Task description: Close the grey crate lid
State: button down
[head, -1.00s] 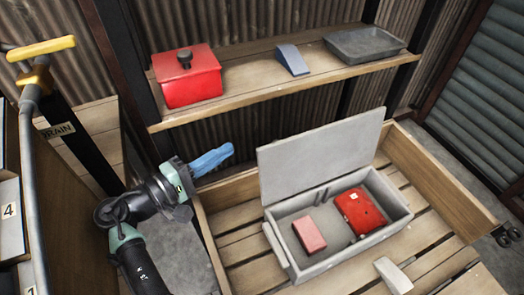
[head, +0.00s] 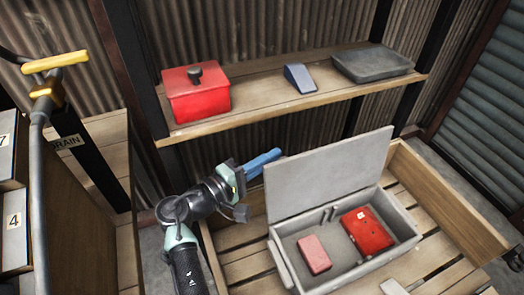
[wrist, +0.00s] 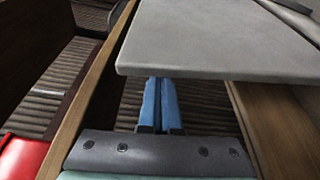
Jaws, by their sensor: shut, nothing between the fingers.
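The grey crate (head: 345,262) sits on the slatted wooden pallet box. Its grey lid (head: 328,175) stands open, upright and leaning back slightly at the crate's rear edge. A pink block (head: 314,254) and a red box (head: 367,230) lie inside the crate. My gripper (head: 274,154), with blue fingers, is shut and empty, just left of and behind the lid near its upper left part. In the wrist view the blue fingers (wrist: 161,100) point at the underside of a grey panel, the lid (wrist: 215,38); I cannot tell whether they touch it.
A wooden shelf (head: 300,103) behind holds a red lidded box (head: 196,95), a blue wedge (head: 300,78) and a grey tray (head: 372,61). The wooden box wall (head: 450,200) rises right of the crate. A yellow-handled pole (head: 42,95) stands at left.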

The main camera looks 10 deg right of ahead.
jog(key=shift+s+d, duration=0.1)
jog(key=shift+s, duration=0.25)
jog(key=shift+s+r, duration=0.1)
jog(key=shift+r, duration=0.05)
jog(key=shift+s+d+r+p, duration=0.15)
jog(key=shift+s+r+p, duration=0.25)
jog(key=shift+s+p, duration=0.4)
jog(key=s+d+f+m+p, duration=0.1)
jog(key=s+d+f+p, duration=0.1)
jog(key=s, duration=1.1)
jog(key=shift+s+d, duration=0.25)
jog(key=shift+d, duration=0.1)
jog(key=shift+r, duration=0.1)
